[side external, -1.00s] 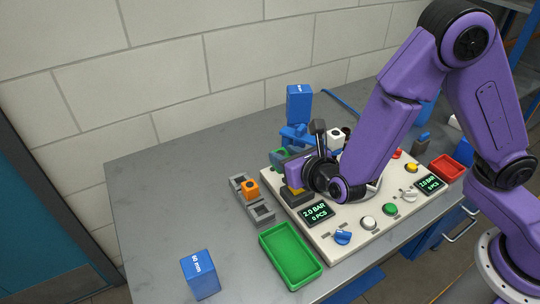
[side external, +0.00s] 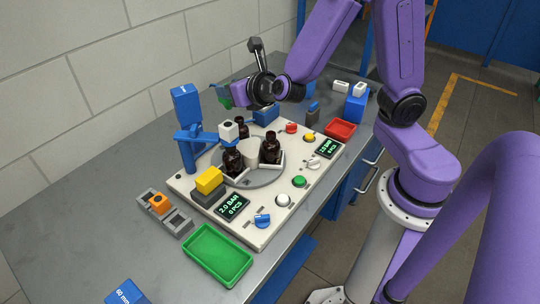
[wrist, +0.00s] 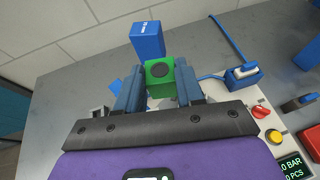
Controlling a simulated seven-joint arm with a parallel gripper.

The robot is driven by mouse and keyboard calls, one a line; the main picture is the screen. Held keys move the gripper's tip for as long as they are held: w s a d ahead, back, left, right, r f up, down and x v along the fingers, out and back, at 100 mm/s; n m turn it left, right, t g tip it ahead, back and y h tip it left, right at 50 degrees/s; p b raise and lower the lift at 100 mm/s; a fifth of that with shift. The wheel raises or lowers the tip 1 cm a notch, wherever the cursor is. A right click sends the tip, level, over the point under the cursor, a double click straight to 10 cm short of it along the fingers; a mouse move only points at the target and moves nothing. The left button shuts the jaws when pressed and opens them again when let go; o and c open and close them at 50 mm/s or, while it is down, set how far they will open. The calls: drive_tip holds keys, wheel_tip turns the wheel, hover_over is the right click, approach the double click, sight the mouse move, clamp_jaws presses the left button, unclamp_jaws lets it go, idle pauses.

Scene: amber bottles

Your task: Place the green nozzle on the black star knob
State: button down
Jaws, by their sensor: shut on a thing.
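The green nozzle (wrist: 159,70) looks like a green block with a dark round opening on top. It sits between the two blue fingers of my gripper (wrist: 160,84) in the wrist view. In the side view my gripper (side external: 226,92) is raised beyond the back of the cream panel, with the green nozzle (side external: 224,96) partly hidden by the fingers. The nozzle appears held in the air, clear of the panel. I cannot clearly make out the black star knob in either view.
The cream panel (side external: 262,225) carries amber bottles (side external: 272,148) on a grey turntable. A tall blue stand (side external: 187,120) rises at its back left. A green tray (side external: 217,256) and a grey rack with an orange block (side external: 159,204) lie in front. A red tray (side external: 340,130) is right.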

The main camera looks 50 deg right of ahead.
drive_tip(key=s+d+f+m+g+h, duration=0.2)
drive_tip(key=s+d+m+g+h, duration=0.15)
drive_tip(key=d, duration=0.35)
drive_tip(key=s+d+f+m+g+h, duration=0.1)
drive_tip(key=s+d+m+g+h, duration=0.15)
drive_tip(key=d+m+h, duration=0.35)
drive_tip(key=s+d+f+m+g+h, duration=0.15)
drive_tip(key=d+m+g, duration=0.25)
drive_tip(key=d, duration=0.4)
drive_tip(key=s+f+m+g+y, duration=0.3)
drive_tip(key=s+m+g+y, duration=0.2)
drive_tip(key=s+m+g, duration=0.3)
drive_tip(key=s+f+m+g+y, duration=0.3)
drive_tip(key=s+m+g+y, duration=0.3)
drive_tip(key=m+g, duration=0.35)
drive_tip(key=w+a+m+t+y, duration=0.1)
drive_tip(key=a+m+t+y, duration=0.25)
drive_tip(key=m+y, duration=0.6)
drive_tip(key=m+t+y, duration=0.3)
drive_tip(key=m+t, duration=1.7)
hover_over(281, 113)
drive_tip(key=shift+f, duration=5.85)
